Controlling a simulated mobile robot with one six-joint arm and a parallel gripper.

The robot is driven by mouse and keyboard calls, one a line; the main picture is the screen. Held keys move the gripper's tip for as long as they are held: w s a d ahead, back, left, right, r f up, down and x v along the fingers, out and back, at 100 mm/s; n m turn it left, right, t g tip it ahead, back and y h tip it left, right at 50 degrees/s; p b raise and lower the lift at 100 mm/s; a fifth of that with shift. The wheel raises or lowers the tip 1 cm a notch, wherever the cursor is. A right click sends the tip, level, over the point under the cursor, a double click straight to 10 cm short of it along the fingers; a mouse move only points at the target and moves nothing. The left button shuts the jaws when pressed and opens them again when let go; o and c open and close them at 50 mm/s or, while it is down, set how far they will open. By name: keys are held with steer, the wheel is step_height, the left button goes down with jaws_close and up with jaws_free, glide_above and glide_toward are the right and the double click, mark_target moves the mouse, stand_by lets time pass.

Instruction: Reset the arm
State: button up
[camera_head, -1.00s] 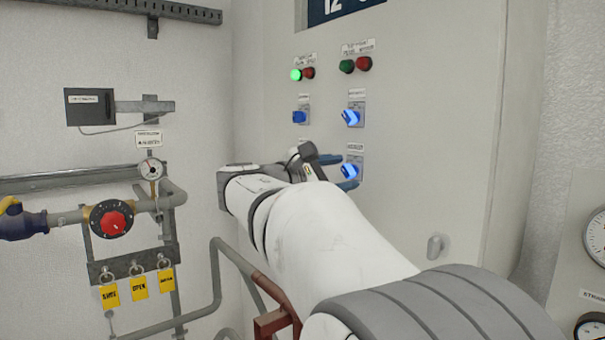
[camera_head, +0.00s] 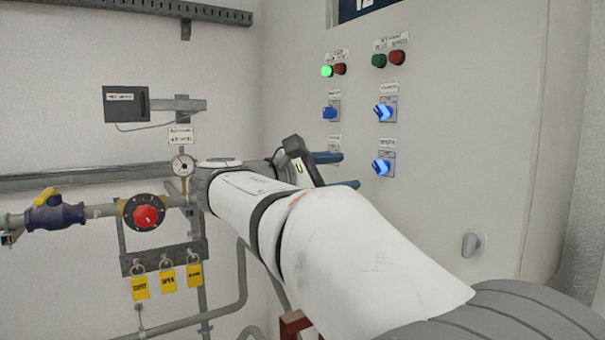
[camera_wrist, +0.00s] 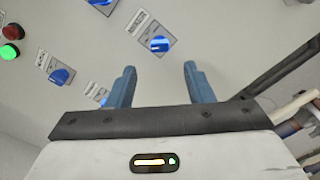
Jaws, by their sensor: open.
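My gripper (camera_wrist: 160,88) shows in the wrist view with its two blue fingers apart and nothing between them. Beyond the fingers is the pale cabinet front with a blue rotary switch (camera_wrist: 158,44). In the head view my white arm reaches from the lower right toward the cabinet (camera_head: 440,180). The blue fingers of my gripper (camera_head: 335,171) show partly behind the wrist, left of the lower right blue switch (camera_head: 382,166). I cannot tell the exact distance from the fingers to the panel; no contact shows.
Upper switches (camera_head: 385,112) and a lit green lamp (camera_head: 327,71) are on the cabinet. A red-knobbed dial (camera_head: 146,215), a gauge (camera_head: 182,166), pipes and yellow tags (camera_head: 168,280) are at left, close to my arm. A door knob (camera_head: 472,244) sits lower right.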

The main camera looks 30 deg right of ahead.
steer(key=shift+f, duration=0.1)
stand_by(0.3)
steer(key=s+a+f+m+y, duration=0.1)
steer(key=s+f+y, duration=0.15)
steer(key=f, duration=0.35)
steer(key=s+a+f+t+y, duration=0.1)
steer(key=a+f+y, duration=0.15)
steer(key=f, duration=0.45)
steer(key=s+a+f+m+y, duration=0.1)
steer(key=f+y, duration=0.2)
steer(key=f, duration=0.3)
steer(key=s+a+f+m+y, duration=0.4)
steer(key=a+f, duration=0.3)
steer(key=f, duration=0.2)
steer(key=s+a+f+m+t+y, duration=0.1)
steer(key=s+a+f+m+y, duration=0.3)
steer(key=a+f+y, duration=0.2)
step_height(320, 180, down, 3)
steer(key=shift+s+a+r, duration=0.15)
steer(key=shift+s+a, duration=0.25)
steer(key=shift+a, duration=0.15)
steer(key=shift+c, duration=0.2)
